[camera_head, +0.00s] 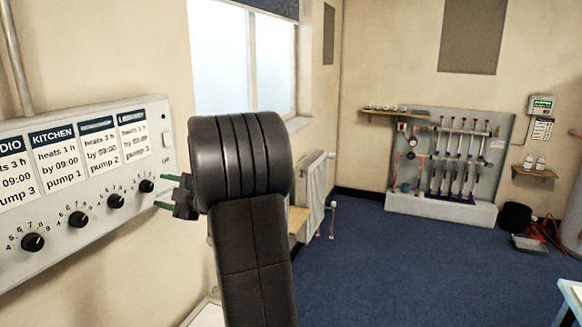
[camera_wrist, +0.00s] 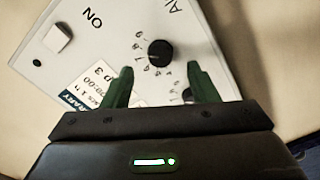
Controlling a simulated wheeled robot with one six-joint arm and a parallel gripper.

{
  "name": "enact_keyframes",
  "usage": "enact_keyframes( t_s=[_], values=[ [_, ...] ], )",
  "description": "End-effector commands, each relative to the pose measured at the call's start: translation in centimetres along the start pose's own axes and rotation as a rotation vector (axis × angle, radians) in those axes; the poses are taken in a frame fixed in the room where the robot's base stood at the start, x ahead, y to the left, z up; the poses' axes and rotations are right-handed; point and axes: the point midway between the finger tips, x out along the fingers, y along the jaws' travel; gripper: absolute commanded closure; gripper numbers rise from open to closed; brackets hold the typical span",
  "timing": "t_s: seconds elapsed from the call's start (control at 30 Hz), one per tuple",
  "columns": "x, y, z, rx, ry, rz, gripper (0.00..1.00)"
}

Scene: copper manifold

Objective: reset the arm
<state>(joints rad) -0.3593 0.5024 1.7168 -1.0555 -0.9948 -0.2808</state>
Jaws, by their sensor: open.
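My gripper (camera_head: 168,191) is at the control panel (camera_head: 150,112) on the left wall, near the rightmost black knob (camera_head: 146,186). Its green fingers point at the panel and part of my arm stands in front of the view. In the wrist view my gripper (camera_wrist: 158,85) has its two green fingers spread wide with nothing between them. A black knob (camera_wrist: 160,53) lies beyond the fingertips, apart from them. The panel (camera_wrist: 130,30) fills much of that view, tilted.
Labels above the knobs name rooms, such as kitchen. A radiator (camera_head: 315,190) hangs under the window. A pipe manifold board (camera_head: 490,150) stands at the back wall, with a black bucket (camera_head: 515,217) beside it. The blue floor (camera_head: 380,265) between is clear.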

Motion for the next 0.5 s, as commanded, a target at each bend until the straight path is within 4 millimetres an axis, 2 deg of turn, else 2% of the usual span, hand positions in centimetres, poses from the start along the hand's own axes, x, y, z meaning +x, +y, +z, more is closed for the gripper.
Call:
enact_keyframes(
  t_s=[0.03,0.2,0.5],
  values=[
    [-1.2,-0.1,0.2,-0.001,-0.003,0.002,0.47],
    [-4.6,-0.1,0.2,-0.001,-0.004,0.002,0.47],
    [-9.5,-0.1,0.1,0.000,-0.003,0.001,0.47]
  ],
)
